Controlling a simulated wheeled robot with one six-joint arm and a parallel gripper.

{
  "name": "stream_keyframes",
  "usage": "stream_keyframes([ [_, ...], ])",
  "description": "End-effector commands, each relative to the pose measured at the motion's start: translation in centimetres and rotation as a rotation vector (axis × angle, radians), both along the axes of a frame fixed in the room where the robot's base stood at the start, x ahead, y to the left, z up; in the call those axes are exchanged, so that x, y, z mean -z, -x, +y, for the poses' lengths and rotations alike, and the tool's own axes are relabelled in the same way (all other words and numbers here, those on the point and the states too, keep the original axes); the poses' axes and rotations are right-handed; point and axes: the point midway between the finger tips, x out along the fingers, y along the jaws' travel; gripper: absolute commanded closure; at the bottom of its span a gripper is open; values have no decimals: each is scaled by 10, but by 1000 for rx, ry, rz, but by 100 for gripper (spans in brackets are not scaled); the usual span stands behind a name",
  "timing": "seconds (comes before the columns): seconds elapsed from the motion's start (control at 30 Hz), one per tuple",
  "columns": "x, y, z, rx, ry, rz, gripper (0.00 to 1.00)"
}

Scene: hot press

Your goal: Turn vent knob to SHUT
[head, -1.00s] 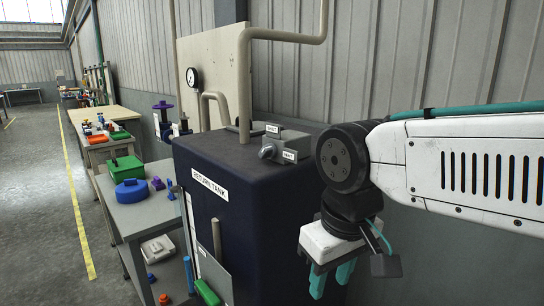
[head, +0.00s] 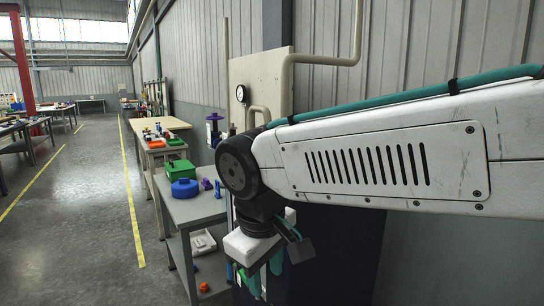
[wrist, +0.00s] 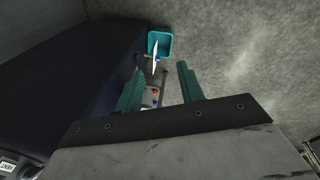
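The vent knob and its box are hidden behind my arm in the head view. The dark blue return tank (head: 345,250) shows only in part below my arm, and it fills the left of the wrist view (wrist: 60,75). A small white label (wrist: 8,167), its lettering unclear, shows at the lower left edge of the wrist view. My gripper (wrist: 158,80) points down beside the tank, its two teal fingers apart with nothing held between them. In the head view my gripper (head: 263,279) hangs low in front of the tank.
A grey bench (head: 203,208) with a blue round container (head: 185,188) and a green box (head: 177,170) stands left of the tank. A pipe and pressure gauge (head: 240,94) are behind. A teal bin (wrist: 160,42) lies below my gripper. The aisle floor at left is clear.

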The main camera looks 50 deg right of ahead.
Motion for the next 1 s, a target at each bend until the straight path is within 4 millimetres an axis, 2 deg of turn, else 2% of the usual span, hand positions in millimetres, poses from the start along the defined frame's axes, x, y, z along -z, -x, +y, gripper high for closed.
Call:
stream_keyframes([
  [0.2, -47, -68, -114, -244, 486, 204, 62],
  [0.3, -77, -104, -162, -368, 702, 333, 62],
  [0.4, -101, -136, -197, -468, 868, 450, 62],
  [0.5, -118, -159, -218, -538, 981, 539, 62],
  [0.63, -130, -176, -233, -586, 1059, 604, 62],
  [0.77, -130, -181, -245, -599, 1080, 621, 62],
  [1.0, -118, -180, -282, -598, 1076, 620, 62],
])
